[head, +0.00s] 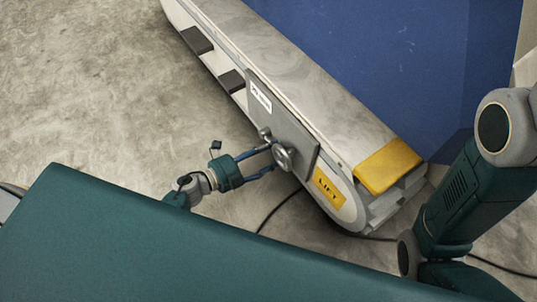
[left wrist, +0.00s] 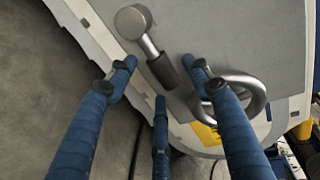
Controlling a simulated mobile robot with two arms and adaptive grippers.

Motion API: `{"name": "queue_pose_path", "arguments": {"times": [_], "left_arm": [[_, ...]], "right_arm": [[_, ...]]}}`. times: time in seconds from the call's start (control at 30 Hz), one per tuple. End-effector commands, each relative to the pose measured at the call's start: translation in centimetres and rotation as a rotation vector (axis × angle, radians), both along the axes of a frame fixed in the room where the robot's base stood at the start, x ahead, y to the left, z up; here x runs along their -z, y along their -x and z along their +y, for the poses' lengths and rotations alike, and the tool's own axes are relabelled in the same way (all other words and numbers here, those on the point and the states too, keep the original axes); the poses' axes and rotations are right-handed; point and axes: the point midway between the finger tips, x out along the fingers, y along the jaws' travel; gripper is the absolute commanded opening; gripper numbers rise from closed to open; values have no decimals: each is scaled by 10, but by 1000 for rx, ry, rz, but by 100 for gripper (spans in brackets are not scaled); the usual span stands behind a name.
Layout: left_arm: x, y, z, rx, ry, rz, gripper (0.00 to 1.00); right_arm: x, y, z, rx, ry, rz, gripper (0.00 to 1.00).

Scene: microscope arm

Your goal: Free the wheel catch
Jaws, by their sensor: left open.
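The wheel catch (left wrist: 148,42) is a short metal lever with a round silver knob and a dark sleeve on the grey panel (left wrist: 195,25). It shows small in the head view (head: 265,133). The silver hand wheel (left wrist: 262,95) is beside it, also in the head view (head: 284,157). My left gripper (head: 270,158) reaches the panel from the left and is open. In the left wrist view its blue fingers (left wrist: 162,72) spread on both sides of the dark sleeve. The right finger covers part of the wheel's rim; contact is unclear. My right gripper is out of view.
The panel is on a long pale machine body (head: 310,75) with a yellow LIFT label (head: 328,188) and yellow end pad (head: 388,165). A blue wall-like surface (head: 370,50) stands behind. A black cable (head: 280,208) lies on the concrete floor, which is clear at left.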

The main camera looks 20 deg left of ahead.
Motion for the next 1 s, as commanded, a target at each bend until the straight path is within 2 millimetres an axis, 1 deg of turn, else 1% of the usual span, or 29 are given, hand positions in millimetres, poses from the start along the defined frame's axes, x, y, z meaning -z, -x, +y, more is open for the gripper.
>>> {"name": "queue_pose_path", "arguments": {"times": [0.3,0.47,0.5,0.57,0.87,1.0], "left_arm": [[0,-2,-2,0,1,1,51],[0,-2,-2,0,1,1,19],[0,-2,-2,0,1,1,11],[0,-2,-2,0,1,1,0],[0,-2,-1,2,-2,-2,0],[3,-1,5,2,-21,-17,0]], "right_arm": [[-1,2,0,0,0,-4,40],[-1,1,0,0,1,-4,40],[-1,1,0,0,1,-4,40],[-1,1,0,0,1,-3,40],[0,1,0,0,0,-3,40],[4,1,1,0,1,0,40]]}}
